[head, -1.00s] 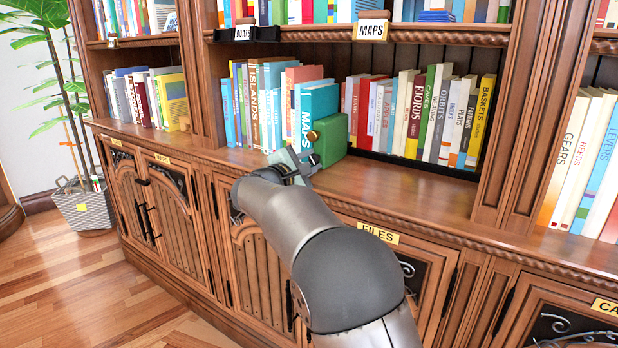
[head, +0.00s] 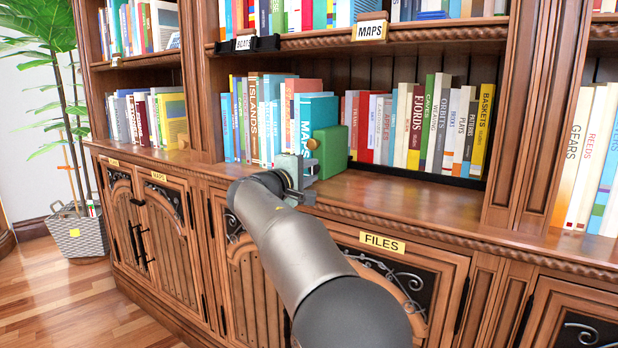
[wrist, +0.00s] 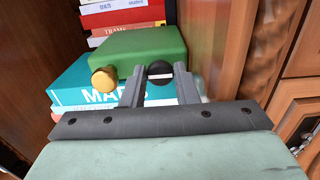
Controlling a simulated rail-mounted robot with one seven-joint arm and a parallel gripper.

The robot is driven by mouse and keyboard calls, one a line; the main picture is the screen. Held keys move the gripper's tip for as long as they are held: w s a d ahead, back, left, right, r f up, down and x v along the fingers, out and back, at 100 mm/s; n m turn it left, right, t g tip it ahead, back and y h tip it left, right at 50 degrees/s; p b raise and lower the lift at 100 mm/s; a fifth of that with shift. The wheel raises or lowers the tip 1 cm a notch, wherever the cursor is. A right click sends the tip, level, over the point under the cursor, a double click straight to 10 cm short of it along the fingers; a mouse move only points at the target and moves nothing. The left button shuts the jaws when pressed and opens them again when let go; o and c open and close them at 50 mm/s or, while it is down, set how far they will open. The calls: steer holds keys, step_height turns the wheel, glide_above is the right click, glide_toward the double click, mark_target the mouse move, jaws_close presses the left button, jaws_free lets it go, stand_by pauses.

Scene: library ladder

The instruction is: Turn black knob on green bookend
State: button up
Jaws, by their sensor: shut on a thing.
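The green bookend (head: 334,147) stands on the shelf ledge against the teal MAPS book. It also shows in the wrist view (wrist: 150,43). A black knob with a white mark (wrist: 160,70) sits on its face, beside a brass knob (wrist: 104,79). In the wrist view my gripper (wrist: 160,78) has one finger on each side of the black knob and is shut on it. The brass knob is outside the fingers, to the left. In the head view my gripper (head: 298,172) is at the bookend's front, and the black knob is hidden there.
The teal MAPS book (head: 318,110) and a row of books stand left of the bookend. More books (head: 415,125) stand behind and to the right in a black tray. The wooden ledge (head: 400,195) right of the bookend is clear. Cabinet doors are below.

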stand_by(0.4)
steer(key=o, duration=1)
steer(key=shift+c, duration=0.2)
steer(key=shift+f, duration=0.1)
steer(key=shift+s, duration=0.1)
